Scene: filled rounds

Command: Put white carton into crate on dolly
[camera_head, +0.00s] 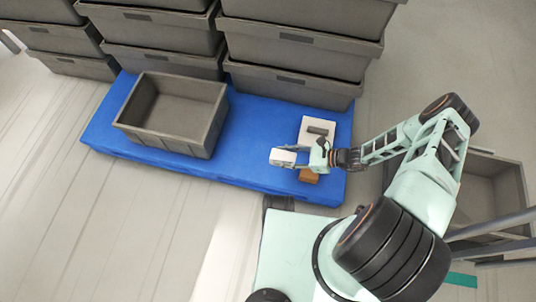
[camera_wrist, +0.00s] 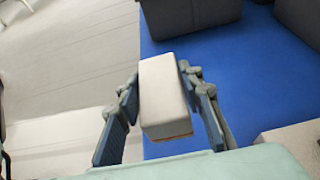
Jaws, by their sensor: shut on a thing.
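My gripper (camera_head: 283,157) is shut on the white carton (camera_head: 281,157), above the near part of a blue platform. In the wrist view the white carton (camera_wrist: 163,90) sits between the two fingers of my gripper (camera_wrist: 165,100); its lower edge looks brownish. An open, empty grey crate (camera_head: 200,135) stands on the left part of the blue platform (camera_head: 255,135), well left of the carton. Another open grey crate (camera_head: 512,185) is at the right, partly hidden by my arm; what it stands on cannot be seen.
Stacked grey crates (camera_head: 290,45) line the back of the platform. A white box (camera_head: 312,140) with a grey piece on top lies beside my gripper, and a brown box (camera_head: 308,176) lies just below it in the picture. The platform between gripper and left crate is clear.

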